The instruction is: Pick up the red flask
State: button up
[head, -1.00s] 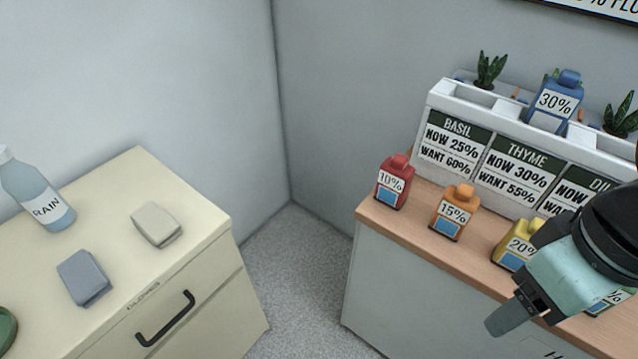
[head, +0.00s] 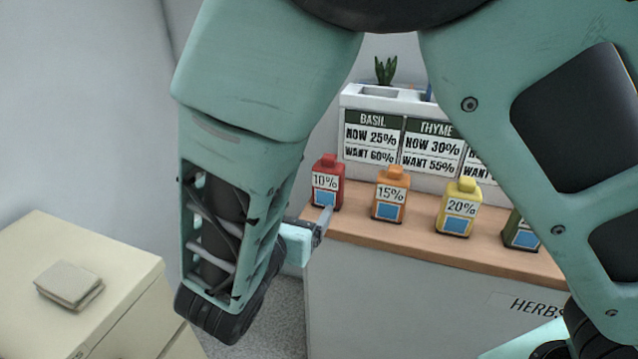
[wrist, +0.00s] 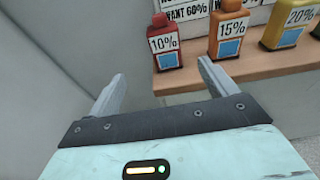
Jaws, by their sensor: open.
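The red flask (head: 327,184), with a 10% label, stands upright at the left end of the wooden counter top (head: 400,236). It also shows in the wrist view (wrist: 164,44), ahead of my gripper and between the lines of its two fingers. My gripper (wrist: 158,88) is open and empty, short of the flask in the wrist view. In the head view a fingertip of my gripper (head: 326,220) shows just below the red flask, in front of the counter edge.
An orange 15% flask (head: 390,196) stands right of the red one, then a yellow 20% flask (head: 459,208) and a dark green flask (head: 521,232). A white planter (head: 358,99) with herb signs stands behind. A cream cabinet (head: 110,262) is at the left.

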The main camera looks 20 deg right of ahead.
aim_at(325, 180)
jog(key=x, duration=1.1)
jog(key=shift+d+p, duration=0.2)
jog(key=shift+p, duration=0.1)
jog(key=x, duration=0.4)
jog(key=shift+s+d+p, duration=0.1)
jog(key=shift+d+p, duration=0.2)
jog(key=shift+d, duration=0.05)
jog(key=shift+w+d+f, duration=0.1)
jog(key=shift+w+d, duration=0.2)
jog(key=shift+w, duration=0.2)
jog(key=c, duration=1.2)
